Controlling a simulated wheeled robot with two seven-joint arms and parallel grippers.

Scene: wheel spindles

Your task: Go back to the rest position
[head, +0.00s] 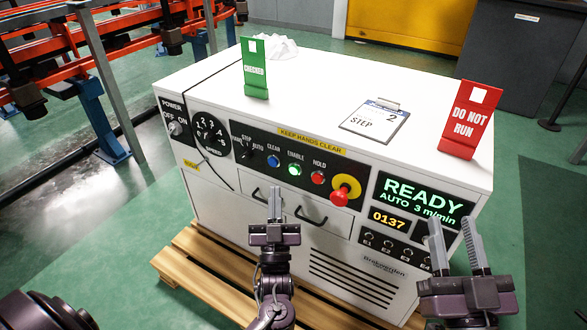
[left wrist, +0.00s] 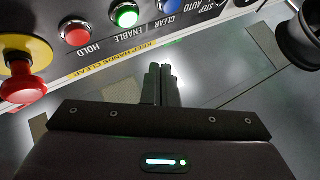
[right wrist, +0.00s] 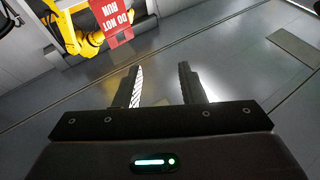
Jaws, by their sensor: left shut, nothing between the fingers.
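My left gripper (head: 275,205) is shut and empty in front of the white machine cabinet's (head: 225,195) drawer, below the lit green button. It also shows shut in the left wrist view (left wrist: 162,85), with the panel's buttons beyond it. My right gripper (head: 456,246) is open and empty in front of the cabinet's right end, near the green READY display (head: 424,198). In the right wrist view its two fingers (right wrist: 159,87) stand apart with nothing between them.
The cabinet stands on a wooden pallet (head: 170,268). On its top are a green CHECKED sign (head: 254,70), a clipboard (head: 376,122), a white crumpled cloth (head: 275,47) and a red DO NOT RUN sign (head: 467,120). A red emergency button (head: 341,195) sticks out from the front panel.

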